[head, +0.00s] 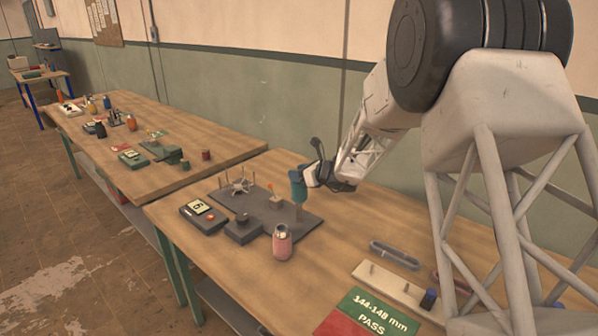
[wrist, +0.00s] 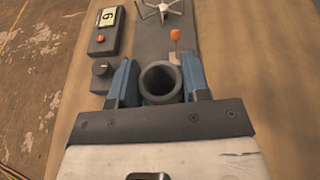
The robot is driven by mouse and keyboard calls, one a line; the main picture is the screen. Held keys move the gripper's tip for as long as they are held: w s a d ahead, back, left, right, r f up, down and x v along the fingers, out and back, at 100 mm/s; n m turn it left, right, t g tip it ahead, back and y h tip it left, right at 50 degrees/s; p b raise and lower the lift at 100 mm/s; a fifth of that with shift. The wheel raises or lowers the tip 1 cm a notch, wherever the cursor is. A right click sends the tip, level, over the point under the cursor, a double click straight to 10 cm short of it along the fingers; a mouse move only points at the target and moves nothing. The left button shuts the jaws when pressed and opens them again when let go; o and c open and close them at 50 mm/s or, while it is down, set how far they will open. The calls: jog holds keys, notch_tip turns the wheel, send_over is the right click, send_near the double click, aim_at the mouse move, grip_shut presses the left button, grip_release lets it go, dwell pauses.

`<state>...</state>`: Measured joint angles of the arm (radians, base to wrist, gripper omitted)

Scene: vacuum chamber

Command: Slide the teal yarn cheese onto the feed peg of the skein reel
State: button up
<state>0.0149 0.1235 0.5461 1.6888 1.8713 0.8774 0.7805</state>
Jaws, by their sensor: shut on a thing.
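My gripper (head: 312,178) is shut on the teal yarn cheese (head: 297,188), above the right part of the skein reel's dark baseplate (head: 308,228). In the wrist view the cheese (wrist: 160,82) is a dark hollow cylinder between my blue fingers (wrist: 160,85), its open bore facing the camera. The reel's pale spoked head (head: 240,187) stands at the left of the plate; it also shows at the top of the wrist view (wrist: 158,10). A short brownish upright piece (head: 298,213) shows just below the cheese. I cannot tell whether it is the feed peg or touches the cheese.
An orange knob (head: 276,199) stands between reel head and cheese. A display box (head: 203,217), a dark knobbed block (head: 243,229) and a pink bottle (head: 282,243) are near the front. A grey oblong tray (head: 395,254) and a pegged rack (head: 385,280) lie right. Bare wood lies between.

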aim_at(299, 194)
jog(key=shift+f, duration=0.6)
jog(key=shift+f, duration=1.15)
dwell(1.2)
jog(key=shift+f, duration=1.75)
jog(key=shift+f, duration=0.75)
jog(key=o, duration=1.3)
jog(key=shift+v, duration=3.95)
